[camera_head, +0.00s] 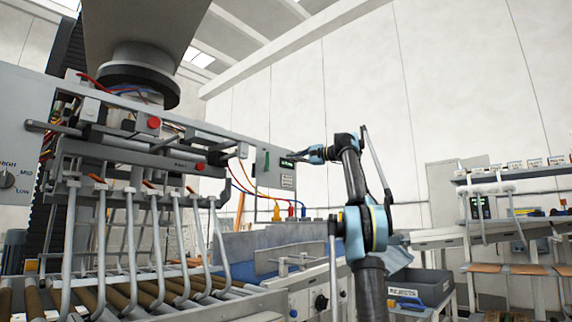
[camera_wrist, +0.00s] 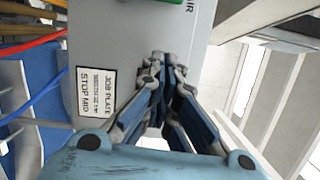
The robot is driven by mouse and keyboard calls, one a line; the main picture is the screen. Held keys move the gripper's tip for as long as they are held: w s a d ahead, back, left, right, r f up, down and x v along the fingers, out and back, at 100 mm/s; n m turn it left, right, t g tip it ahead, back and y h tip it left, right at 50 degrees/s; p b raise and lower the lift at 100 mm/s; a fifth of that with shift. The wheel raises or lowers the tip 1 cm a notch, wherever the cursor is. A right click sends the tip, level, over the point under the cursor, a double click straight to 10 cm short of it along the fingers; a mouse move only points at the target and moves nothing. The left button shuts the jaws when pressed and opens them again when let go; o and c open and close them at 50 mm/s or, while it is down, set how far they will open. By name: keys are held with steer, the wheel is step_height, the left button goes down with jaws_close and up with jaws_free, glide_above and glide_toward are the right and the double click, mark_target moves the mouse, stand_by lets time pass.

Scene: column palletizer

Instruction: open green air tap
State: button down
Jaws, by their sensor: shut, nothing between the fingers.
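A green upright handle, which looks like the air tap (camera_head: 266,168), is on the grey panel at the right end of the machine. Only a green edge of it (camera_wrist: 150,2) shows at the top of the wrist view, beside letters ending in "IR". Most of it is cut off there, so its full position is unclear. My gripper (camera_head: 301,157) is at the panel's right side, to the right of the green handle and apart from it. In the wrist view my gripper (camera_wrist: 165,65) has its fingers together and empty, pointing at the panel face.
A white job plate (camera_wrist: 97,91) reading "STOP MID" is beside the fingers. Blue and red hoses (camera_head: 238,180) run left of and below the panel. A red button (camera_head: 153,122) is further left.

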steer(key=v, duration=0.4)
steer(key=shift+s+d, duration=0.1)
steer(key=shift+d, duration=0.05)
stand_by(0.4)
